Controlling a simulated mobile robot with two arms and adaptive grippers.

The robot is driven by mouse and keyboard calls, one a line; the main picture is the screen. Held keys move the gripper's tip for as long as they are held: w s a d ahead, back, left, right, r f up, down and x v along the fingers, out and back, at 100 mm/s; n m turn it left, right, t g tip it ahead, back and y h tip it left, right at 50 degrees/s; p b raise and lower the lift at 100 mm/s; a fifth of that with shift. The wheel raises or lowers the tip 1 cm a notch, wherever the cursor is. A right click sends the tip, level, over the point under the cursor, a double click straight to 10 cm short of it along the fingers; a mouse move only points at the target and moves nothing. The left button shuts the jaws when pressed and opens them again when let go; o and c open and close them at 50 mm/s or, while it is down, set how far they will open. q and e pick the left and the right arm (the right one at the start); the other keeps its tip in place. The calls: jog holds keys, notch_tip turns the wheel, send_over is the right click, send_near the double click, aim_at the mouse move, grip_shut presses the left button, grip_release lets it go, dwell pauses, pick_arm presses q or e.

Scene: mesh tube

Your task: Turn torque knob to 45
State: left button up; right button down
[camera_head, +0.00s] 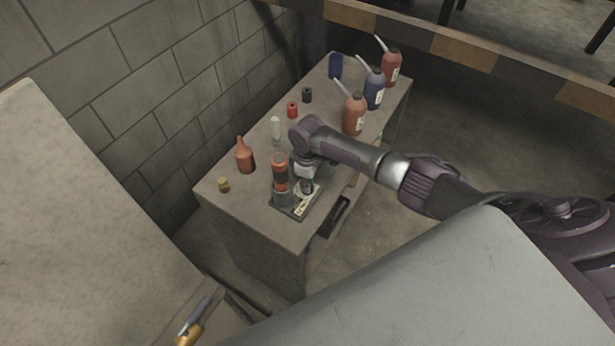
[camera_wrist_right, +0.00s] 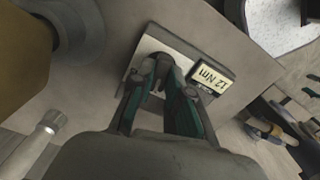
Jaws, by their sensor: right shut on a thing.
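The torque device (camera_head: 296,208) is a dark flat plate near the front edge of the cabinet top. In the right wrist view it shows a pale plate and a lit display (camera_wrist_right: 210,78) that reads 12 Nm, upside down in the picture. My right gripper (camera_head: 308,187) points down over the plate. In the wrist view its green-sided fingers (camera_wrist_right: 164,68) are closed around the small torque knob (camera_wrist_right: 164,58), which they largely hide. My left gripper does not show in either view.
An orange and dark cylinder (camera_head: 281,173) stands close beside my gripper. An orange bottle (camera_head: 245,157), a grey tube (camera_head: 275,128) and small jars share the cabinet top (camera_head: 225,205). Taller spouted bottles (camera_head: 354,115) stand behind my right arm. A block wall borders the left.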

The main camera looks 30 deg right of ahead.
jog(key=m+p, duration=0.1)
jog(key=m, duration=0.1)
jog(key=m+p, duration=0.1)
jog(key=shift+r+m, duration=0.2)
jog(key=shift+m, duration=0.2)
jog(key=m+p, duration=0.2)
jog(key=m, duration=0.1)
jog(key=shift+a+m, duration=0.1)
jog(key=shift+m, duration=0.2)
jog(key=m+p, duration=0.1)
jog(key=m, duration=0.2)
jog(key=shift+m+p, duration=0.3)
jog(key=shift+p, duration=0.1)
jog(key=shift+w+f+m+p, duration=0.1)
jog(key=shift+m+p, duration=0.4)
jog(key=shift+m, duration=1.4)
jog(key=c, duration=1.1)
grip_release()
